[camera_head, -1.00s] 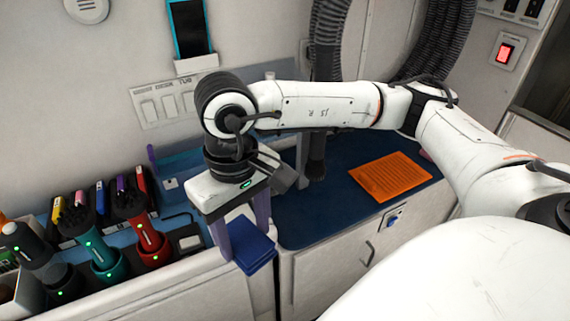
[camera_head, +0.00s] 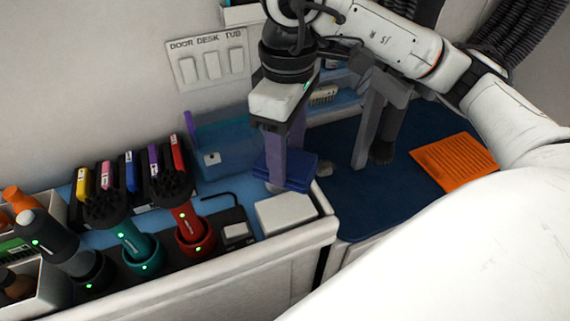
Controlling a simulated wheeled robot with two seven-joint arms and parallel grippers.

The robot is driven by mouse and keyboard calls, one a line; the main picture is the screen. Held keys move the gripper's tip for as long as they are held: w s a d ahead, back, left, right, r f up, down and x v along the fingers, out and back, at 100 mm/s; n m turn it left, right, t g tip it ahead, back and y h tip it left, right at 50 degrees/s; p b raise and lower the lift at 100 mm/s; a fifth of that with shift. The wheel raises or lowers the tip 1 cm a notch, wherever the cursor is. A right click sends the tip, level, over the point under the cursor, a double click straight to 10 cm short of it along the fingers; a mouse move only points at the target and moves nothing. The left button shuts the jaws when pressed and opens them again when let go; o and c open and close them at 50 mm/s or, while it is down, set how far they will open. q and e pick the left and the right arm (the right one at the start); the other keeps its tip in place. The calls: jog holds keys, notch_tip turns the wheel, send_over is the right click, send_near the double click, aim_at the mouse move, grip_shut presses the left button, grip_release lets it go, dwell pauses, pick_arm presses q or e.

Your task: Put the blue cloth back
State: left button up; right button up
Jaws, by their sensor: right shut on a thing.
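The blue cloth (camera_head: 298,170) is a folded, flat dark-blue piece. My right gripper (camera_head: 284,174) is shut on it, with its purple fingers pointing down and the cloth between their lower ends. It is above the right end of the counter, behind a white pad (camera_head: 285,213) and to the right of a translucent blue bin (camera_head: 222,140). I cannot tell whether the cloth touches anything below it. My left gripper is not in view.
An orange cloth (camera_head: 455,163) lies on the dark-blue worktop (camera_head: 365,205) at the right. Teal (camera_head: 135,243) and red (camera_head: 188,222) tools stand in lit cups at the left, before several colored clips. A grey post (camera_head: 370,125) rises right of the gripper.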

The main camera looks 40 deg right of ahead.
notch_tip(320, 180, down, 5)
jog(key=b, duration=0.3)
notch_tip(320, 180, down, 5)
jog(key=b, duration=0.3)
jog(key=shift+w, duration=0.1)
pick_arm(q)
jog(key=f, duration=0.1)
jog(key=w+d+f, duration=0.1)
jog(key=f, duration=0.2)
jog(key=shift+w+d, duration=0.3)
pick_arm(e)
jog(key=shift+r, duration=0.1)
jog(key=shift+f+b, duration=0.45)
jog(key=shift+b, duration=0.25)
jog(key=o, duration=1)
jog(key=shift+c, duration=0.2)
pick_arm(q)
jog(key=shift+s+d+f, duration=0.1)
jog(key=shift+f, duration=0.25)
pick_arm(e)
jog(key=shift+o, duration=0.3)
jog(key=shift+r, duration=0.1)
